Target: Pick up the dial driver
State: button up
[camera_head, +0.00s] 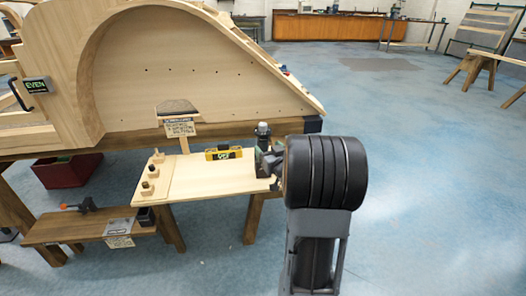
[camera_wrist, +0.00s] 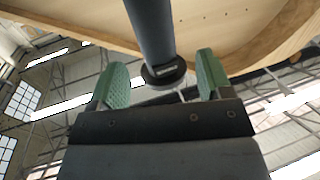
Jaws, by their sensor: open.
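A dark cylindrical tool (camera_wrist: 152,30), likely the dial driver, shows in the wrist view. It has a round collar with a small pale label and enters from the top edge. Its collar end lies between the two green fingertips of my gripper (camera_wrist: 161,75), which is open, with a gap visible on both sides. In the head view a dark upright tool with a grey top (camera_head: 263,131) stands at the right end of the pale wooden board, beside my gripper (camera_head: 268,160). My arm hides part of that spot, so contact cannot be told.
The pale board (camera_head: 215,178) also carries a yellow level (camera_head: 223,153) and several small wooden knobs (camera_head: 148,187). A large curved wooden frame (camera_head: 215,60) rises behind it. A low bench (camera_head: 60,230) holds an orange-handled tool (camera_head: 80,206).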

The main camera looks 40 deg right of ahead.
jog(key=shift+w+d+f+b, duration=0.1)
jog(key=shift+w+d+b, duration=0.15)
jog(key=shift+w, duration=0.65)
jog(key=shift+w+d+r+b, duration=0.1)
jog(key=shift+w+d+b, duration=0.15)
jog(key=shift+w, duration=0.65)
jog(key=shift+w+d+f+b, duration=0.15)
jog(key=shift+w+b, duration=0.1)
jog(key=shift+w, duration=0.65)
jog(key=c, duration=1)
jog(key=shift+c, duration=0.7)
notch_tip(320, 180, up, 11)
jog(key=p, duration=0.4)
jog(key=shift+p, duration=0.3)
notch_tip(320, 180, up, 10)
jog(key=f+p, duration=0.1)
jog(key=p, duration=0.7)
send_over(265, 144)
jog(key=w, duration=0.2)
jog(key=shift+d+r, duration=0.2)
jog(key=shift+a, duration=0.1)
